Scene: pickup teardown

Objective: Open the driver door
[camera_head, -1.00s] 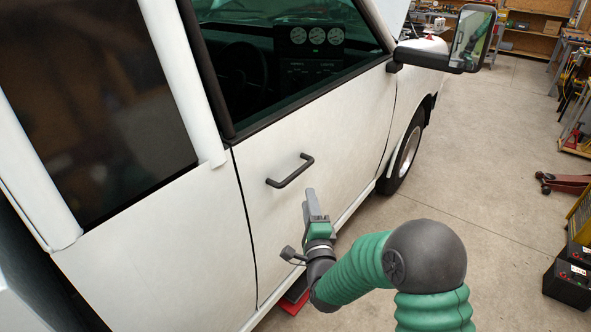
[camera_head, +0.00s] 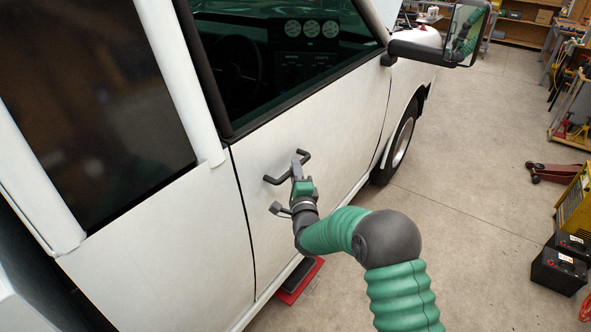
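The white driver door (camera_head: 325,135) is closed, its rear edge flush along the dark seam with the panel on the left. A dark bar handle (camera_head: 275,180) sits on the door below the window. My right gripper (camera_head: 297,165) is at the handle, its fingers overlapping the bar's middle and far part. From this angle I cannot tell whether the fingers are around the bar or only in front of it, nor whether they are closed. My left gripper is not in view.
A side mirror (camera_head: 450,45) sticks out at the front of the door. A red and black object (camera_head: 297,280) lies on the floor below the door. A red floor jack (camera_head: 555,174) and black batteries (camera_head: 560,268) stand on the right. The floor between is clear.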

